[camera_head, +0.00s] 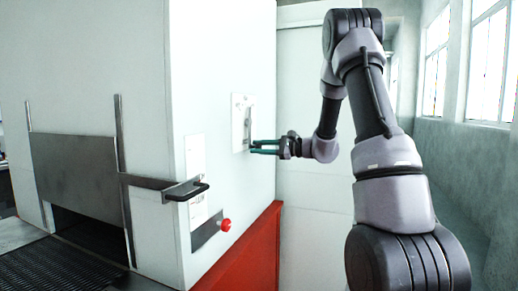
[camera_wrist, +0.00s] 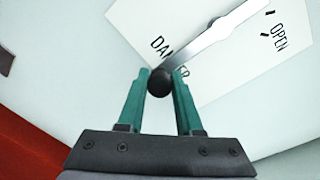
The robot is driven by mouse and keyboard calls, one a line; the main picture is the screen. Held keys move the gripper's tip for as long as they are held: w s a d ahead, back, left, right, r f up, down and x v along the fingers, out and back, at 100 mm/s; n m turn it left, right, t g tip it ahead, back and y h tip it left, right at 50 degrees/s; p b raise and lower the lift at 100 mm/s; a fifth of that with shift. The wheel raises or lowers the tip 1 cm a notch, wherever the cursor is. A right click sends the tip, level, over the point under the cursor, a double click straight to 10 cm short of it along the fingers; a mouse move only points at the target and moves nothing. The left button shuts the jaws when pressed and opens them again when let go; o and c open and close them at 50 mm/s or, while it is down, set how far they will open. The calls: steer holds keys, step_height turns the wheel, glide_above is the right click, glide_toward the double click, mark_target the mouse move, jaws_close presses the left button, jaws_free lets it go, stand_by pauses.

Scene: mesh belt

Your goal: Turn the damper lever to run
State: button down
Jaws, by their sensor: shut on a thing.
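The damper lever is a flat silver bar (camera_wrist: 222,33) with a round black knob (camera_wrist: 159,81) at its end. It lies across a white plate (camera_wrist: 140,18) lettered "DAMPER", partly covered, and "OPEN". In the head view the plate (camera_head: 237,108) is on the side wall of the white machine, and the lever is too small to make out clearly. My gripper (camera_wrist: 160,82) has its green fingers shut on the knob, one on each side. In the head view my gripper (camera_head: 263,147) reaches the plate's lower part from the right. A "run" mark is not legible.
The white machine housing (camera_head: 222,60) has a red lower panel (camera_head: 250,255). A red button (camera_head: 225,225) and a black-gripped handle (camera_head: 188,191) stick out below and left of the plate. A mesh belt (camera_head: 55,268) runs into the opening at left.

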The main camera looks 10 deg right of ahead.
steer(key=c, duration=0.6)
jaws_free()
steer(key=shift+d, duration=0.1)
steer(key=v, duration=1)
steer(key=shift+s+d, duration=0.2)
steer(key=shift+d, duration=0.1)
steer(key=s+a+r+n+g+h, duration=0.25)
steer(key=s+a+n, duration=0.2)
steer(key=s, duration=0.35)
steer(key=s+a+r+n+g+h, duration=0.1)
steer(key=s+a+n+g+h, duration=0.2)
steer(key=s+a, duration=0.45)
steer(key=s+d+n+t+h, duration=0.1)
steer(key=s+h, duration=0.1)
steer(key=s, duration=0.2)
steer(key=s+d+r+n+t+h, duration=0.1)
steer(key=s+d+h, duration=0.1)
steer(key=s, duration=0.2)
steer(key=s+d+n+t+h, duration=0.1)
steer(key=s+d+n+h, duration=0.1)
steer(key=s, duration=0.3)
steer(key=shift+d+r+h, duration=0.25)
steer(key=shift+r+h, duration=0.05)
steer(key=shift+h, duration=0.25)
